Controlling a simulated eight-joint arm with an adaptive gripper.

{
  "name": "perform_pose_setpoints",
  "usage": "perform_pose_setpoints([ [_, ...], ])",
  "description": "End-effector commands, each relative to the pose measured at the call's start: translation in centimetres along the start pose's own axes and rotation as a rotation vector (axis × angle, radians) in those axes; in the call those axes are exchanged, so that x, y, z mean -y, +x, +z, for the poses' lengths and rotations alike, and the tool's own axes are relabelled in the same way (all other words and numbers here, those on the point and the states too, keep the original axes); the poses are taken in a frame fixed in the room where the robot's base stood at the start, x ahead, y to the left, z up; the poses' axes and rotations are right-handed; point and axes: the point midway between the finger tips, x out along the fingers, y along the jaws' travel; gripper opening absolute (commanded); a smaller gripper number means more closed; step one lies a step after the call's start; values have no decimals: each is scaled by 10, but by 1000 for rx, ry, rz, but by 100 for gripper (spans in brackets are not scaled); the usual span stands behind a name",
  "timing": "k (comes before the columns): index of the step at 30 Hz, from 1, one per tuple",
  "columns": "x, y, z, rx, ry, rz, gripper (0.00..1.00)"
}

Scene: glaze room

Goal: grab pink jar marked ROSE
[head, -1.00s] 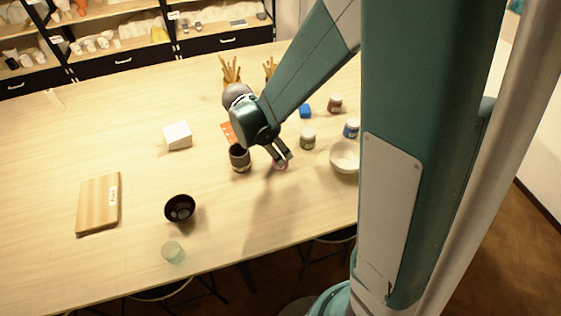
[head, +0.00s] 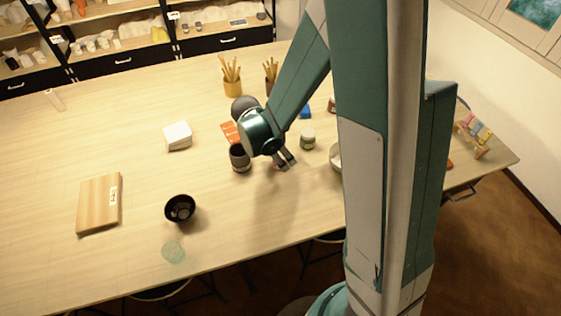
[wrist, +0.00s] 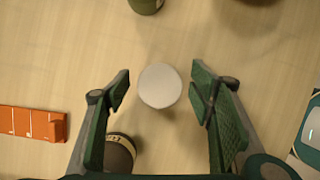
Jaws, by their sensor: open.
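A small round jar with a pale, whitish top (wrist: 160,86) stands on the table in the wrist view, seen from above. Its label cannot be read from here. In the head view only a small pinkish part of it (head: 276,165) shows beside my gripper (head: 286,160), which hides the rest. My gripper is open. In the wrist view its two fingers (wrist: 161,92) are on either side of the jar, with a gap on both sides, and nothing is held.
A dark cup (head: 240,158) stands close to the left of the gripper. A green jar (head: 308,138) is behind it to the right, and a pale bowl (head: 335,158) is partly hidden by my arm. An orange object (wrist: 30,122) lies left.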

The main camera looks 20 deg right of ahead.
Motion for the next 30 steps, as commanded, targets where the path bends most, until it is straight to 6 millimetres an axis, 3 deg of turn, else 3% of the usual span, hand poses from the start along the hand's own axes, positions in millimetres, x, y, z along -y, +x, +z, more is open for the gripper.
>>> perform_pose_setpoints([
  [16, 0, 0, 0, 0, 0, 0, 54],
  [24, 0, 0, 0, 0, 0, 0, 22],
  [30, 0, 0, 0, 0, 0, 0, 22],
])
